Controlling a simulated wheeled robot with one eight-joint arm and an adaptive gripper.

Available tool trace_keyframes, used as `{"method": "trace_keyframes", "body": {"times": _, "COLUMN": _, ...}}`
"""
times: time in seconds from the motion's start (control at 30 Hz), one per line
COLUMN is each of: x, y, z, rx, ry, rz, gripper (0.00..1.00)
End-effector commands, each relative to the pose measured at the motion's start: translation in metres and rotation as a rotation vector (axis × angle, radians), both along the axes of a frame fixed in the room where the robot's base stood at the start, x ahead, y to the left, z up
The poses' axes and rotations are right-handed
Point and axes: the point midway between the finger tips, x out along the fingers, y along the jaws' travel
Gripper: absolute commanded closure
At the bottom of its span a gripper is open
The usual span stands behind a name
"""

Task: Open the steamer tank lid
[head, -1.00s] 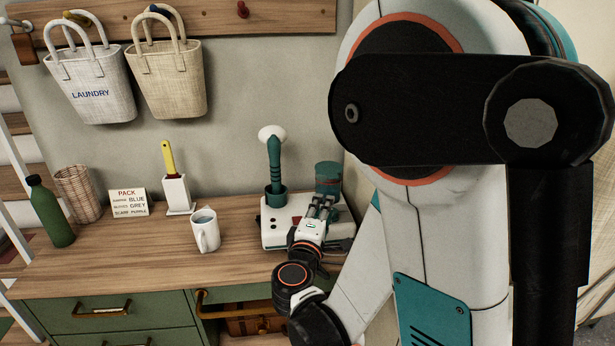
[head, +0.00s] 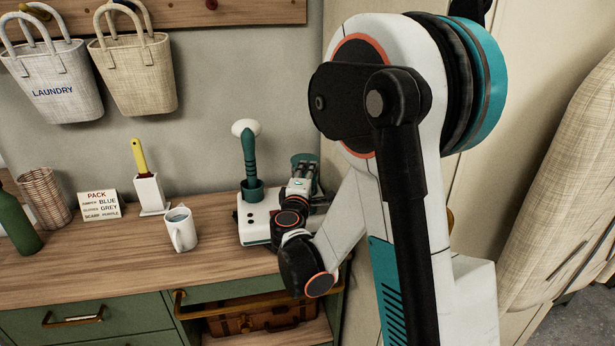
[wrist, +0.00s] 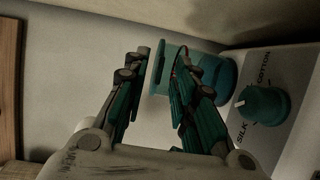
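The steamer (head: 256,225) is a white unit on the bench with a green wand standing in it. Its teal tank (head: 305,160) is at its right rear; in the wrist view the see-through tank (wrist: 213,78) lies behind the fingers, beside a teal dial (wrist: 265,104) marked SILK and COTTON. My gripper (wrist: 169,72) has its fingers apart, the tips overlapping the tank's left end in the picture. In the head view my gripper (head: 301,178) is just in front of the tank and partly covers it. The lid's state and any finger contact cannot be told.
A white mug (head: 182,231), a brush in a white holder (head: 151,194), a PACK sign (head: 98,205), a wicker cup (head: 44,196) and a green bottle (head: 14,222) stand left of the steamer. A wall is close on the right. The bench front is clear.

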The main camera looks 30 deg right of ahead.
Motion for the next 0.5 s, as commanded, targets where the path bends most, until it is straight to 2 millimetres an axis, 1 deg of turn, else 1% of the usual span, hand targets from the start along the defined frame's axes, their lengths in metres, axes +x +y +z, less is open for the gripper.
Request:
{"method": "trace_keyframes", "body": {"times": 0.13, "x": 0.0051, "y": -0.0037, "z": 0.0001, "rx": 0.0, "ry": 0.0, "rz": 0.001, "gripper": 0.75}}
{"method": "trace_keyframes", "body": {"times": 0.37, "x": 0.0056, "y": -0.0039, "z": 0.0005, "rx": 0.0, "ry": 0.0, "rz": 0.001, "gripper": 0.75}}
{"method": "trace_keyframes", "body": {"times": 0.4, "x": 0.0055, "y": -0.0039, "z": 0.0004, "rx": 0.0, "ry": 0.0, "rz": 0.001, "gripper": 0.8}}
{"method": "trace_keyframes", "body": {"times": 0.5, "x": 0.0054, "y": -0.0038, "z": 0.0004, "rx": 0.0, "ry": 0.0, "rz": 0.001, "gripper": 1.0}}
